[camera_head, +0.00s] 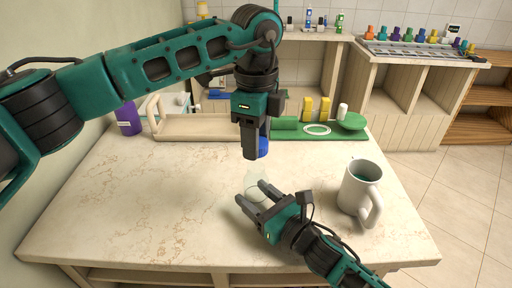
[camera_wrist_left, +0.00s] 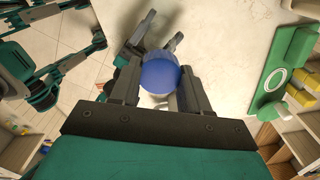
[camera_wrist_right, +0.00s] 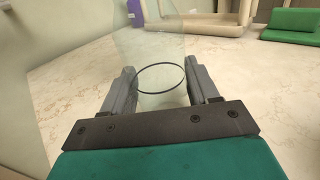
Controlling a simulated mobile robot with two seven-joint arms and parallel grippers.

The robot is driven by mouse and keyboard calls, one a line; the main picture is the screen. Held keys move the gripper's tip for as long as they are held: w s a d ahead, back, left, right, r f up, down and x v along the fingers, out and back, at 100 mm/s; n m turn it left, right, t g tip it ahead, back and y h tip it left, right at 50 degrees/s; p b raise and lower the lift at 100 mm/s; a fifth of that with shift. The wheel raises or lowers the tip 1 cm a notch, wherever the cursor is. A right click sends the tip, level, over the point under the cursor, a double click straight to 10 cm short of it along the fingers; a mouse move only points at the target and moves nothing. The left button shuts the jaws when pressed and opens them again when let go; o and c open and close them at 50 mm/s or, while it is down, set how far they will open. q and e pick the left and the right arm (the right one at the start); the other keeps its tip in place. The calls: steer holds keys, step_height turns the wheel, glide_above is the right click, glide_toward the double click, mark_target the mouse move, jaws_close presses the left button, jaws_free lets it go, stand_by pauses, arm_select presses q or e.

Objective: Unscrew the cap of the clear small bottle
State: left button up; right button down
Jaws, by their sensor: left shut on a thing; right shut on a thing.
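The clear small bottle (camera_head: 257,181) is see-through and stands over the middle of the table; it also shows in the right wrist view (camera_wrist_right: 154,50). My right gripper (camera_head: 252,192) is shut on its lower body, one finger on each side. The blue cap (camera_head: 263,147) is above the bottle and shows as a round blue top in the left wrist view (camera_wrist_left: 160,73). My left gripper (camera_head: 254,155) comes down from above and is shut on the cap. I cannot tell whether cap and bottle still touch.
A white mug (camera_head: 358,190) stands at the right of the table. At the back are a beige tray (camera_head: 195,127), a green board (camera_head: 345,134) with yellow items, and a purple bottle (camera_head: 128,118) at the left. The table's front left is clear.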

steer(key=shift+c, duration=1)
jaws_free()
